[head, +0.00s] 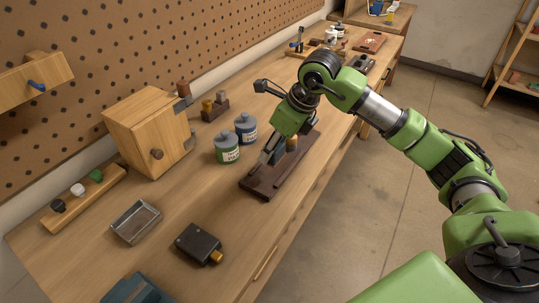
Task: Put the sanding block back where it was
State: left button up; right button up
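My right gripper (270,152) reaches down from the right over a dark wooden board (262,188) on the workbench. A small dark blue-grey block (279,151) shows at its fingers, low over the board; it may be the sanding block, but the arm partly hides it. I cannot tell whether the fingers are closed on it or whether it touches the board. A small tan, rounded piece (292,143) stands just right of the gripper. My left gripper is not in view.
A green-labelled jar (226,150) and a blue jar (246,130) stand close left of the board. A wooden box (148,130), metal tray (135,222) and black yellow-tipped case (198,244) are further left and in front. Bare bench lies between them.

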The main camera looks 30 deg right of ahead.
send_over(265, 167)
jog(key=s, duration=0.1)
jog(key=f, duration=0.4)
jog(key=shift+s+d+f+p, duration=0.15)
jog(key=shift+d+f+p, duration=0.05)
jog(key=shift+d+p, duration=0.2)
notch_tip(265, 167, down, 3)
jog(key=shift+p, duration=0.75)
jog(key=shift+f, duration=0.1)
jog(key=shift+f+b, duration=0.2)
jog(key=shift+b, duration=0.15)
jog(key=o, duration=1.1)
jog(key=shift+r, duration=0.1)
